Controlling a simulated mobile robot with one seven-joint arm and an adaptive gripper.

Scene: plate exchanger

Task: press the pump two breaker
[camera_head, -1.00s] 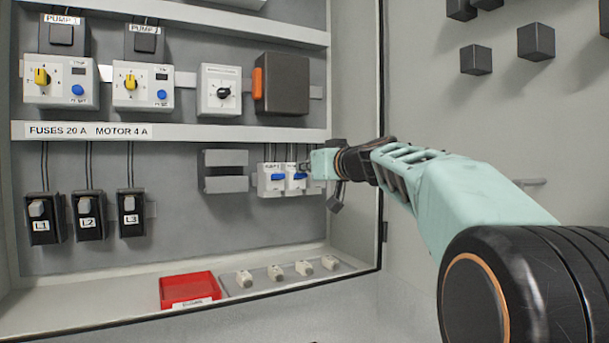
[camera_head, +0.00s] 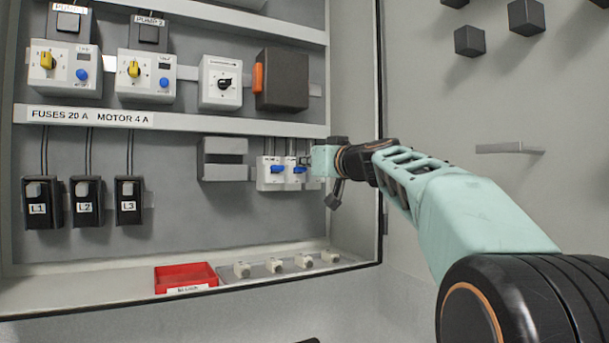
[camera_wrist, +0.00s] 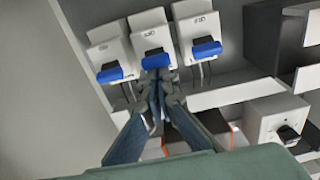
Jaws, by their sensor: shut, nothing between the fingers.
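A row of white breakers with blue levers sits on the middle panel, and the head view shows the left breaker (camera_head: 268,180) and the pump two breaker (camera_head: 293,181) beside it. My gripper (camera_head: 306,160) covers much of the one farther right. The wrist view, turned over, shows three: the pump two breaker (camera_wrist: 148,28) in the middle, the left one (camera_wrist: 196,27) on its right, another (camera_wrist: 106,45) on its left. All three levers sit at the same end. My gripper (camera_wrist: 156,74) is shut and empty, its tips at the middle blue lever (camera_wrist: 153,62); contact is unclear.
A label rail (camera_head: 180,121) runs above the breakers. A grey terminal block (camera_head: 222,172) is left of them. Below are a red tray (camera_head: 185,277) and several white knobs (camera_head: 275,265). The cabinet's side wall (camera_head: 355,90) stands close right of my gripper.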

